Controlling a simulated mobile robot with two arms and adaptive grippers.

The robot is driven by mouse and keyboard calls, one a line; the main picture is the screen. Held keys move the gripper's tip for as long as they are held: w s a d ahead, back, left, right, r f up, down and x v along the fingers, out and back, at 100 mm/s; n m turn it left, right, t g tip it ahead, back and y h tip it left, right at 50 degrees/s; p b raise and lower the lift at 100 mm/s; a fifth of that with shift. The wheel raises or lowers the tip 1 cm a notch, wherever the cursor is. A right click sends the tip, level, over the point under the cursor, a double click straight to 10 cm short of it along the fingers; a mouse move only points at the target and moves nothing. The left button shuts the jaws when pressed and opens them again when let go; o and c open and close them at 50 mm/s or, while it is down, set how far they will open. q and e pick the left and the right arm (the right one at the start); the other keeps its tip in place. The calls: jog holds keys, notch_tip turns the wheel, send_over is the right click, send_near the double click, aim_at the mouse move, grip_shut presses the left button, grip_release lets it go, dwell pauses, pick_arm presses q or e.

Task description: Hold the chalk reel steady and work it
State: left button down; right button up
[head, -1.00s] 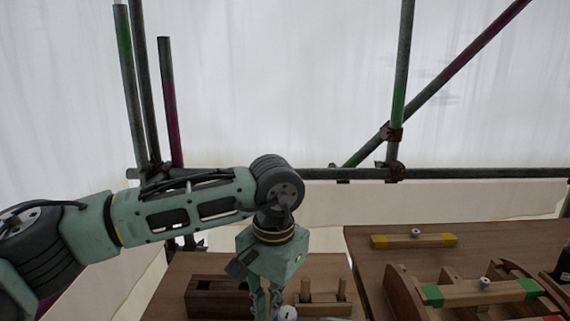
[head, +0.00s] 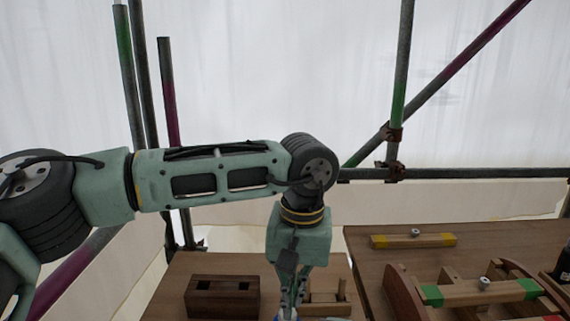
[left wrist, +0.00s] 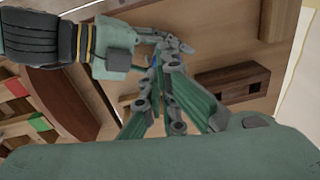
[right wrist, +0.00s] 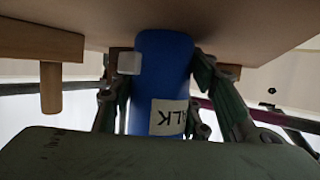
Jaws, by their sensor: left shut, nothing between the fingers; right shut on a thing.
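The chalk reel (right wrist: 162,72) is a blue body with a pale lettered label, upside down in the right wrist view. My right gripper (right wrist: 155,88) is shut on it, one finger on each side. A small pale block (right wrist: 129,63) shows at the reel's left side. My left gripper (head: 291,306) points down at the bottom of the head view, its tips partly cut off. In the left wrist view its closed fingers (left wrist: 168,66) are empty and close beside my right gripper (left wrist: 165,38). Only a bit of blue shows between them there, so contact is unclear.
A dark wooden block with slots (head: 222,297) stands left of my left gripper on the wooden bench. A wooden rack with pegs (head: 328,305) is to its right. A curved wooden frame with a green-marked bar (head: 482,291) and a yellow-ended bar (head: 413,241) lie further right. Scaffold poles stand behind.

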aim_at(294, 318)
jog(key=shift+d+f, duration=0.1)
jog(key=shift+f, duration=0.15)
pick_arm(q)
jog(key=shift+n, duration=0.7)
jog(key=f, duration=0.6)
jog(key=shift+w+d+f, duration=0.1)
jog(key=shift+d+f, duration=0.05)
jog(key=shift+d, duration=0.05)
jog(key=shift+a+f, duration=0.1)
jog(key=shift+f, duration=0.25)
pick_arm(e)
jog(key=shift+s+r, duration=0.1)
pick_arm(q)
jog(key=shift+f, duration=0.15)
pick_arm(e)
jog(key=shift+s+a+r, duration=0.1)
jog(key=shift+a, duration=0.15)
pick_arm(q)
jog(key=shift+w+a, duration=0.1)
jog(key=shift+w, duration=0.1)
jog(key=shift+s+a, duration=0.1)
jog(key=shift+a, duration=0.4)
jog(key=shift+a, duration=0.1)
